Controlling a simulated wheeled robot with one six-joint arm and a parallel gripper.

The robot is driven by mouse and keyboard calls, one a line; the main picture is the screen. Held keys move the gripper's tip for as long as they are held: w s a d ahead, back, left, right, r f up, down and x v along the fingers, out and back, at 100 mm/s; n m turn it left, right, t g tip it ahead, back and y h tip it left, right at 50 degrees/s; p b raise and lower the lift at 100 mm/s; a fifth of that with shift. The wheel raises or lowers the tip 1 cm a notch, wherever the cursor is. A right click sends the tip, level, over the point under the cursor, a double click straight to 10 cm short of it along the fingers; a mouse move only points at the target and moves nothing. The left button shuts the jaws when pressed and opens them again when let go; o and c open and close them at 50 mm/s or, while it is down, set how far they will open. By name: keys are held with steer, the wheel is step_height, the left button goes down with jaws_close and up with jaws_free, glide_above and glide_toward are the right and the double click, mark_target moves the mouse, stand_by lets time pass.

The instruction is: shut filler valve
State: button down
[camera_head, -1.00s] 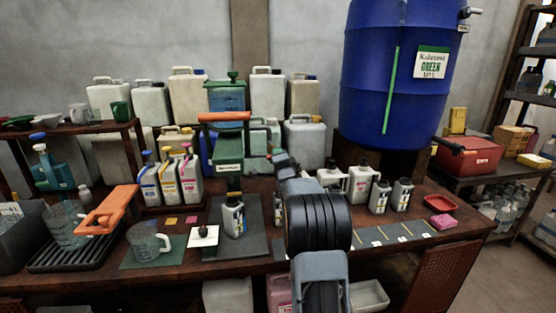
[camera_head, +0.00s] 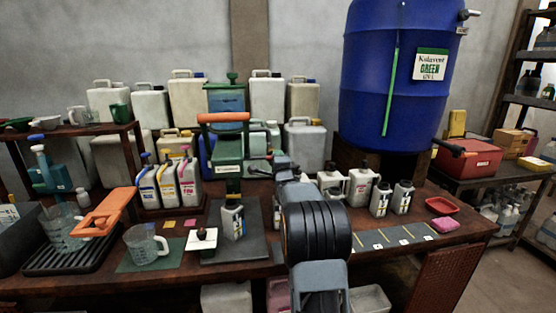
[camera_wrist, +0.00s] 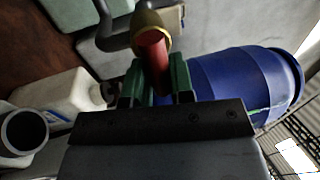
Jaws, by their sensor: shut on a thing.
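In the wrist view, my gripper (camera_wrist: 157,78) has its green fingers on either side of a red handle (camera_wrist: 153,50), and is shut on it. The handle has a yellowish round end (camera_wrist: 152,19) beside a dark grey curved piece (camera_wrist: 108,35). It looks like the filler's valve lever, though its link to the filler is hidden. In the head view, the green filler (camera_head: 230,148) has an orange top bar (camera_head: 223,117). My arm reaches to the filler's right and hides my fingertips.
A big blue drum (camera_head: 385,75) stands behind at right; it also shows in the wrist view (camera_wrist: 235,85). White jugs (camera_head: 361,187) and bottles (camera_head: 380,199) stand right of my arm.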

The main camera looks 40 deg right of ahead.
steer(key=c, duration=1)
jaws_free()
steer(key=shift+s, duration=0.1)
steer(key=b+v, duration=0.1)
steer(key=v, duration=1.2)
steer(key=shift+s+a+f, duration=0.1)
steer(key=shift+s, duration=0.15)
